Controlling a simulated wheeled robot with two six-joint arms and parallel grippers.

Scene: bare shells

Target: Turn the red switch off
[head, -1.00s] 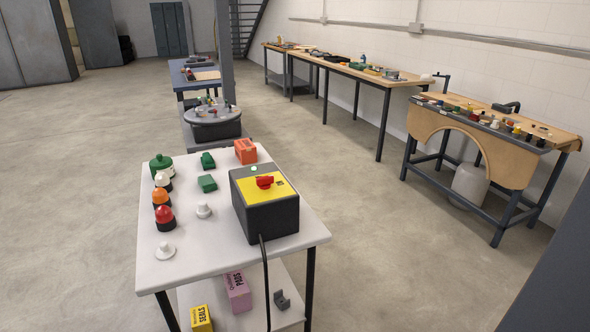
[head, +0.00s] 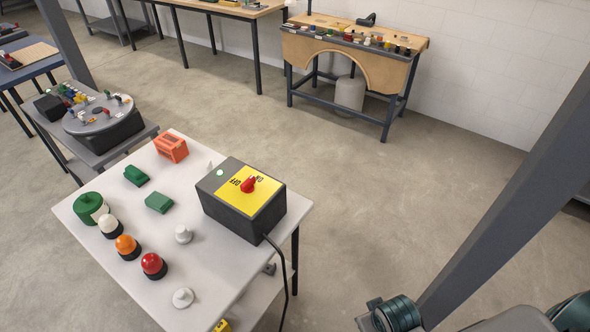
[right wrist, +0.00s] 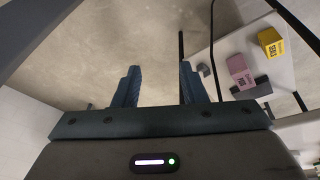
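The red switch (head: 248,184) is a rotary knob on the yellow top plate of a dark box (head: 243,215). The box stands on the near white table. ON and OFF lettering shows beside the knob, and a small green light (head: 220,173) glows on the box top. My right gripper (right wrist: 160,75) shows in the right wrist view with its two fingers apart and nothing between them. It is off to the side of the table, away from the switch. Part of my right arm shows at the bottom right of the head view. My left gripper is not in view.
The white table (head: 205,268) also holds red (head: 153,264), orange (head: 126,246) and white (head: 109,225) lamps, green blocks and an orange block (head: 171,148). A black cable (head: 288,280) hangs from the box. A grey post (head: 520,190) stands at right. Floor right of the table is clear.

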